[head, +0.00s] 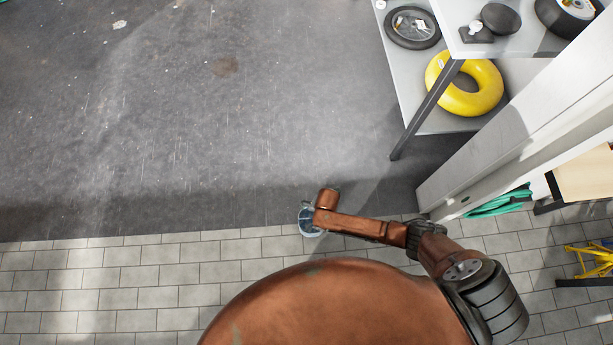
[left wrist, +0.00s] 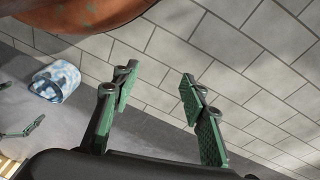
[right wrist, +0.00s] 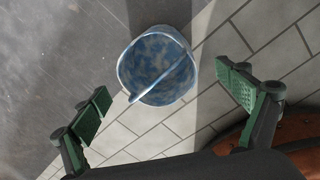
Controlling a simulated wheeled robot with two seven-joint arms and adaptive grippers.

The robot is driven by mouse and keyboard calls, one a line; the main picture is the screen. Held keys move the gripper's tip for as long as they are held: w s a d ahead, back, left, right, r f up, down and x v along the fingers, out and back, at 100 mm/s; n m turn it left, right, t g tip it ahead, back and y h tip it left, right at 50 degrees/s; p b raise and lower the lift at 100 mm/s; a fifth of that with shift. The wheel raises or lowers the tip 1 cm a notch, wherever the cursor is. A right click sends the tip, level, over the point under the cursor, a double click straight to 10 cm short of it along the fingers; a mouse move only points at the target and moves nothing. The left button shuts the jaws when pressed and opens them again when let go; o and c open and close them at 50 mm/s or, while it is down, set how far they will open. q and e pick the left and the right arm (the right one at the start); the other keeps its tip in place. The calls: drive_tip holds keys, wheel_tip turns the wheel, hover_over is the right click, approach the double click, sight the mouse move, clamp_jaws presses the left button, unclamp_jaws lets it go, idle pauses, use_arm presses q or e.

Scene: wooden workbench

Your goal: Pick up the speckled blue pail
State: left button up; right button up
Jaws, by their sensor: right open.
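The speckled blue pail (right wrist: 152,62) stands upright on the floor in the right wrist view. I look down into it, and its handle crosses the opening. My right gripper (right wrist: 162,84) is open, with the pail between and beyond its fingertips, a gap on each side. In the head view the pail (head: 307,226) is partly hidden by my right arm, and the gripper's fingers are hidden. In the left wrist view the pail (left wrist: 56,81) is at the left, near green-padded fingers of my right gripper. My left gripper (left wrist: 159,76) is open and empty, away from the pail.
The pail is near where grey concrete (head: 180,120) meets paving tiles (head: 130,270). A shelf (head: 440,120) with a yellow ring (head: 484,100) and a wheel (head: 412,40) stands at the upper right, beside a pale post (head: 520,125). The concrete to the left is clear.

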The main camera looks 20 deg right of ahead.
drive_tip(key=shift+o, duration=0.6)
drive_tip(key=n+b, duration=0.1)
drive_tip(key=a+f+n+b, duration=0.1)
drive_tip(key=n, duration=0.1)
drive_tip(key=a+f+n+g+b, duration=0.1)
drive_tip(key=n, duration=0.1)
drive_tip(key=shift+w+a+f+h, duration=0.1)
drive_tip(key=shift+w+a+h, duration=0.05)
drive_tip(key=shift+w+h, duration=0.2)
use_arm(q)
wheel_tip(320, 180, up, 4)
drive_tip(key=w+d, duration=0.1)
drive_tip(key=w, duration=0.1)
use_arm(e)
drive_tip(key=shift+f+n+b, duration=0.1)
drive_tip(key=shift+n+b, duration=0.2)
drive_tip(key=shift+f+b, duration=0.75)
drive_tip(key=shift+f, duration=0.45)
wheel_tip(320, 180, down, 4)
drive_tip(key=b, duration=0.3)
drive_tip(key=shift+f+b, duration=0.35)
drive_tip(key=shift+f, duration=0.05)
use_arm(q)
drive_tip(key=w+d+f+t+h, duration=0.1)
drive_tip(key=w+f+t, duration=0.3)
drive_tip(key=f, duration=0.4)
drive_tip(key=shift+w+d+t, duration=0.3)
drive_tip(key=shift+w+d, duration=0.2)
drive_tip(key=shift+d, duration=0.35)
